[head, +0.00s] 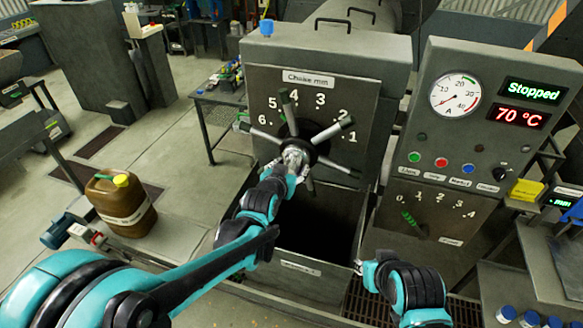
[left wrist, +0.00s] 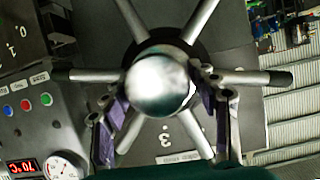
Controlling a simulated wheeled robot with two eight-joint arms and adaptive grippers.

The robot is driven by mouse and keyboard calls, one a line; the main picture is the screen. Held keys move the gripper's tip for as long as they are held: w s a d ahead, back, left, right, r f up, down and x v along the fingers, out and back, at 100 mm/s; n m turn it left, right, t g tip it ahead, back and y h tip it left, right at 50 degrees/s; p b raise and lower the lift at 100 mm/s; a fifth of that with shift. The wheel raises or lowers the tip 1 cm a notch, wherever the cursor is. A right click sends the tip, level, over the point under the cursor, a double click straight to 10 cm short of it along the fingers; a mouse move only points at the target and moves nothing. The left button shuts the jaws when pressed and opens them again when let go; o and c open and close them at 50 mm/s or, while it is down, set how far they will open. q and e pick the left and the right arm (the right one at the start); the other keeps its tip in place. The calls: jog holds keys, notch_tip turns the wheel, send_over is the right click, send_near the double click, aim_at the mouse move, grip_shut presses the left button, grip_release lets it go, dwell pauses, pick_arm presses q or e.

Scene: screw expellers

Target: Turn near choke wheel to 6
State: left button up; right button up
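The near choke wheel (head: 318,136) is a grey wheel with several bar spokes around a hub, on the front of the near machine. Its "Choke mm" plate (head: 308,78) carries numbers from 1 at the right to 6 at the left. One spoke points up between 5 and 4; I cannot tell the set value. My left gripper (head: 295,155) is at the hub. In the left wrist view, its spread fingers (left wrist: 165,95) stand either side of the round silver hub (left wrist: 160,82); contact is unclear. My right gripper (head: 359,266) is low, right of the wheel, mostly hidden.
A control panel (head: 456,170) right of the wheel reads "Stopped" and 70 °C. A dark open bin (head: 320,225) lies below the wheel. A brown canister (head: 122,205) stands at the left.

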pick_arm(q)
grip_shut()
jog(key=shift+a+n+h+b, duration=0.1)
jog(key=shift+n+h+b, duration=0.55)
jog(key=shift+n, duration=0.35)
jog(key=shift+n+g+h+b, duration=0.4)
jog(key=shift+n+h+b, duration=0.3)
jog(key=shift+n, duration=0.3)
jog(key=shift+o, duration=2.4)
grip_release()
